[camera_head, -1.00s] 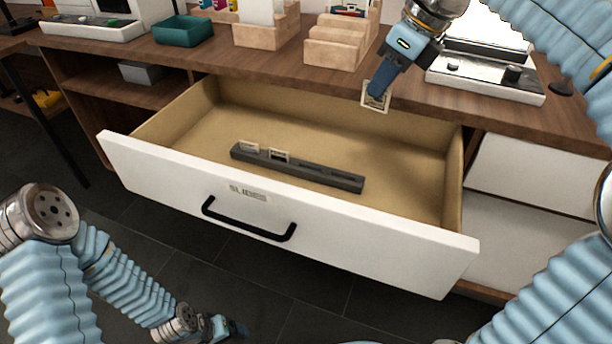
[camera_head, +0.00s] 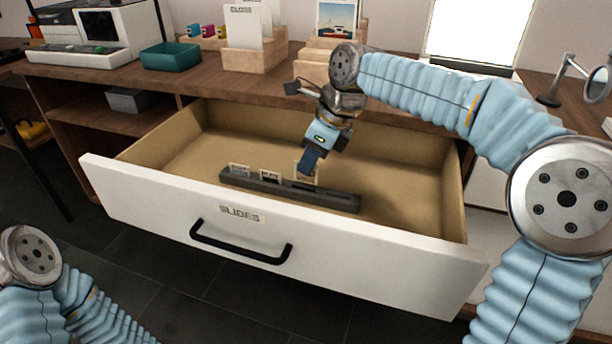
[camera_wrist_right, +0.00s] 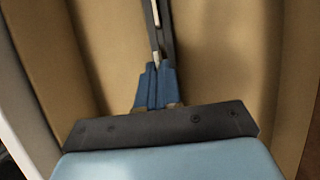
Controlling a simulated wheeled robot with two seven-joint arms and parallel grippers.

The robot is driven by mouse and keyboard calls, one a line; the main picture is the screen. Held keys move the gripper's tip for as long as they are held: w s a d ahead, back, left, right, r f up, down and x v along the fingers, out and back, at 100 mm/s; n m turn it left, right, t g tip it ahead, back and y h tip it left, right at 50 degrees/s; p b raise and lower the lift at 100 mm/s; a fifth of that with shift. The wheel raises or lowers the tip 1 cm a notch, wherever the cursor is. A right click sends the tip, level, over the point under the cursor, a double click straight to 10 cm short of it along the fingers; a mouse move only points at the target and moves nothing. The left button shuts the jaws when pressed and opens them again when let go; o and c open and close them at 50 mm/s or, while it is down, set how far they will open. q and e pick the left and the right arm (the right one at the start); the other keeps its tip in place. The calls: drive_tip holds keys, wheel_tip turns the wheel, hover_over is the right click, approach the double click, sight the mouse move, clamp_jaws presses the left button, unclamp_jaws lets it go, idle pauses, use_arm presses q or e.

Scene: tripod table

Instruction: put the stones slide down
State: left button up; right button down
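My right gripper (camera_head: 307,168) is inside the open drawer, pointing down, its fingers closed on a small pale-framed slide (camera_head: 299,170). The slide is right at the dark slotted rack (camera_head: 338,199) lying in the drawer; I cannot tell whether its lower edge is in a slot. Two other framed slides, a left one (camera_head: 238,170) and a second one (camera_head: 269,176), stand upright in the rack's left part. In the right wrist view the blue fingers (camera_wrist_right: 156,85) are together over the rack, with a thin edge of the slide between them. The held slide's label is unreadable. My left gripper is out of view.
The white-fronted drawer (camera_head: 150,199) is labelled SLIDES and has a black handle (camera_head: 240,245). The wooden counter (camera_head: 215,75) behind holds a teal tray (camera_head: 170,56), wooden holders (camera_head: 250,59) and a lit panel (camera_head: 475,30). The drawer floor around the rack is clear.

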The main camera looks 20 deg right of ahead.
drive_tip(key=shift+w+a+f, duration=0.15)
drive_tip(key=shift+w+f, duration=0.05)
drive_tip(key=shift+f, duration=0.15)
drive_tip(key=shift+w+f+b, duration=0.15)
drive_tip(key=shift+f+b, duration=0.3)
drive_tip(key=shift+f, duration=1.2)
drive_tip(key=shift+f, duration=0.3)
drive_tip(key=c, duration=1.3)
unclamp_jaws()
drive_tip(key=shift+c, duration=0.2)
drive_tip(key=shift+r, duration=0.55)
drive_tip(key=p+v, duration=0.2)
drive_tip(key=v, duration=0.9)
drive_tip(key=shift+r+p, duration=0.25)
drive_tip(key=shift+p, duration=0.1)
